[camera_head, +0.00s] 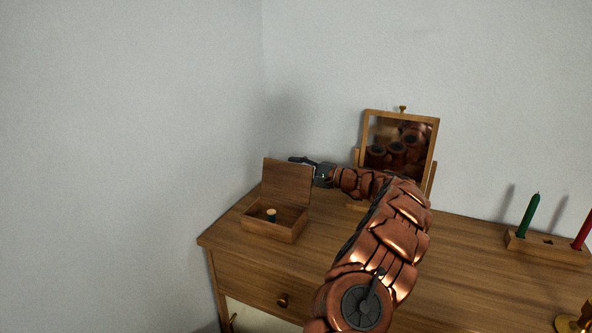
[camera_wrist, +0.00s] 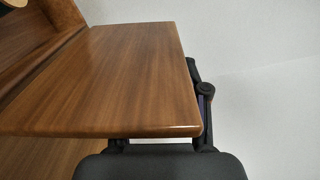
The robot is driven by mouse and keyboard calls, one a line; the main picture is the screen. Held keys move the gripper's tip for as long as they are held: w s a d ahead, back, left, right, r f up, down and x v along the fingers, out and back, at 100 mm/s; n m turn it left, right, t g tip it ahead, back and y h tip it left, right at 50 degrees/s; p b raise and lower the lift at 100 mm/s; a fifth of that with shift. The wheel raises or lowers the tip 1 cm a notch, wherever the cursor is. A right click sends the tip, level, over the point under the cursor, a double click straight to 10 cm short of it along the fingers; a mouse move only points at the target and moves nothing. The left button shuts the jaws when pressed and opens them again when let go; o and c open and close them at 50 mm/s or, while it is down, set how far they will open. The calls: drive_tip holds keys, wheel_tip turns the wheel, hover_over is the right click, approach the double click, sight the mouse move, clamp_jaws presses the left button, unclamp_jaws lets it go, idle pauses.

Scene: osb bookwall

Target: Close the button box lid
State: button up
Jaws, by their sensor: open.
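The wooden button box (camera_head: 271,228) stands on the left end of the dresser top. Its lid (camera_head: 287,181) is raised and stands roughly upright at the back of the box. A small dark green item with a pale top (camera_head: 271,215) is inside. My gripper (camera_head: 302,161) is open beside the lid's upper right corner, partly behind it. In the wrist view the lid (camera_wrist: 110,75) fills the left half, and my gripper's dark fingers (camera_wrist: 195,130) are at its free edge. Whether they touch it is unclear, as the lid hides part of them.
A tilting mirror (camera_head: 400,150) stands behind my arm on the dresser (camera_head: 470,260). A wooden candle holder (camera_head: 545,248) with a green candle (camera_head: 529,215) and a red candle (camera_head: 584,232) is at the right. A brass object (camera_head: 570,323) is near the front right. Walls close off the back and left.

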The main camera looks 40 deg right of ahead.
drive_tip(key=shift+c, duration=0.3)
clamp_jaws()
drive_tip(key=shift+a+f+b, duration=0.1)
drive_tip(key=shift+a+b, duration=0.1)
drive_tip(key=shift+b, duration=0.2)
